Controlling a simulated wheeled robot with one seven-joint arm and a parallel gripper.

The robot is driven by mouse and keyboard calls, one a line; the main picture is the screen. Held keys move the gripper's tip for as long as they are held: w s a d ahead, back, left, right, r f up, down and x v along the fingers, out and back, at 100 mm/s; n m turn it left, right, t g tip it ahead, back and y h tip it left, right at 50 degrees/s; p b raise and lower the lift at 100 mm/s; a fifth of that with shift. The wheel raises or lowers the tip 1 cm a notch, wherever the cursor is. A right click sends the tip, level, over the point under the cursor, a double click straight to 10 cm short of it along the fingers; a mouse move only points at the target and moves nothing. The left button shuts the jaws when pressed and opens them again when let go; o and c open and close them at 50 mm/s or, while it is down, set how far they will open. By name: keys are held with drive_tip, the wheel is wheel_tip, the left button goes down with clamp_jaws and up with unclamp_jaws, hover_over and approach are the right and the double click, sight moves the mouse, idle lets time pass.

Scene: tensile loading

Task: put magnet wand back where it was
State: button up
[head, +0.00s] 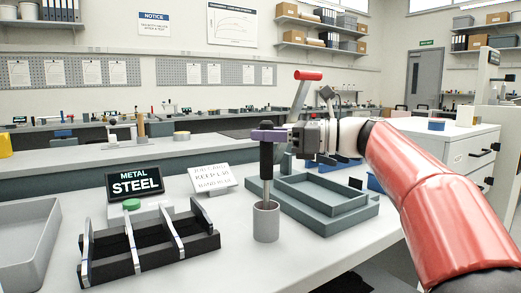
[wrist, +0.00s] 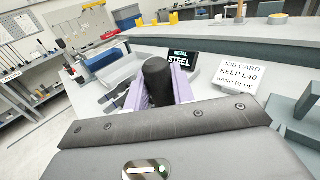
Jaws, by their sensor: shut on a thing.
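The magnet wand (head: 266,160) has a black handle and a thin metal shaft. It stands upright, with its lower end inside a grey cup (head: 266,222) on the white table. The cup wall hides the wand's tip, so I cannot tell if it touches the bottom. My gripper (head: 267,136), with purple fingers, is shut on the upper part of the black handle, above the cup. In the wrist view the handle's round top (wrist: 158,78) shows between the fingers.
A black rack (head: 150,246) with metal bars stands left of the cup, a "METAL STEEL" sign (head: 134,183) and a job card (head: 213,179) behind it. A grey-green tray (head: 322,205) lies close on the right. A grey bin (head: 30,240) is at far left.

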wheel_tip(320, 180, down, 3)
drive_tip(key=shift+r+b, duration=0.15)
drive_tip(key=shift+b, duration=0.85)
drive_tip(key=shift+s+a+r, duration=0.1)
drive_tip(key=shift+r, duration=0.05)
drive_tip(key=o, duration=1)
drive_tip(key=d, duration=0.4)
drive_tip(key=s+d, duration=0.1)
drive_tip(key=d, duration=0.3)
drive_tip(key=s+d, duration=0.1)
drive_tip(key=d, duration=0.3)
drive_tip(key=shift+s+p, duration=0.15)
drive_tip(key=shift+p, duration=0.25)
